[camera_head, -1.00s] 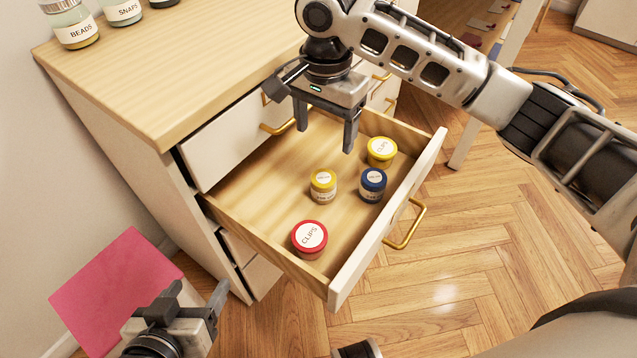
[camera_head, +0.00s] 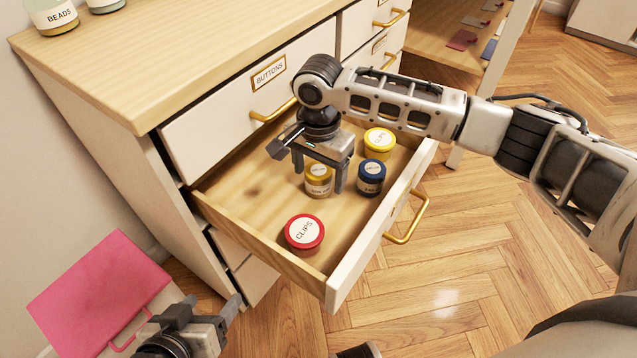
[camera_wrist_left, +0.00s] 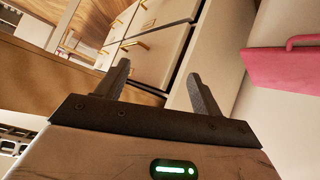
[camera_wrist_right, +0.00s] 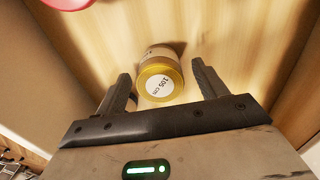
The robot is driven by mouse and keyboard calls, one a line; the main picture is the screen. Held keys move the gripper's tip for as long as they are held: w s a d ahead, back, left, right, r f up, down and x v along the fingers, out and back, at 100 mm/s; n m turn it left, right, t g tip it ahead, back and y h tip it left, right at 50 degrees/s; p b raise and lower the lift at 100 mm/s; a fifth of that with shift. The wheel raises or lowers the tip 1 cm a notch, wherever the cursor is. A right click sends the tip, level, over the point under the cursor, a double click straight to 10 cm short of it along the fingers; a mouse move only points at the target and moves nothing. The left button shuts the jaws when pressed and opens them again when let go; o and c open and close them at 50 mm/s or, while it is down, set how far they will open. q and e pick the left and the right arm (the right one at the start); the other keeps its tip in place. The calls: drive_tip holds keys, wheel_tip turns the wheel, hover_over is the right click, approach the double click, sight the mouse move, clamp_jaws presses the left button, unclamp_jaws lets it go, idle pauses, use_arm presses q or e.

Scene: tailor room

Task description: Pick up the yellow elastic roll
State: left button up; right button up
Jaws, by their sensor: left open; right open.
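The yellow elastic roll (camera_head: 318,181) is a small yellow cylinder with a white top label, standing in the open drawer (camera_head: 250,196). In the right wrist view it (camera_wrist_right: 160,82) lies between the open fingers, with its label readable as a centimetre length. My right gripper (camera_head: 318,185) is open, pointing down into the drawer, with its fingers on either side of the roll. Whether the fingers touch it cannot be told. My left gripper (camera_head: 212,304) is open and empty, low beside the cabinet, away from the drawer; it also shows in the left wrist view (camera_wrist_left: 160,85).
A blue roll (camera_head: 371,178) stands close to the right finger. A yellow-lidded jar (camera_head: 379,142) is behind it, and a red clips jar (camera_head: 304,233) is nearer the front left. Drawer walls surround them. A pink item (camera_head: 95,297) is at lower left.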

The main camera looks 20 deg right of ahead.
drive_tip(key=shift+f, duration=0.75)
drive_tip(key=c, duration=0.8)
drive_tip(key=shift+c, duration=1.3)
use_arm(q)
drive_tip(key=shift+w+d+r+t, duration=0.1)
drive_tip(key=shift+w+r+t, duration=0.1)
drive_tip(key=shift+r, duration=0.15)
drive_tip(key=shift+w+d+r+t, duration=0.1)
drive_tip(key=shift+r+t, duration=0.1)
drive_tip(key=shift+r, duration=0.15)
drive_tip(key=shift+s, duration=0.1)
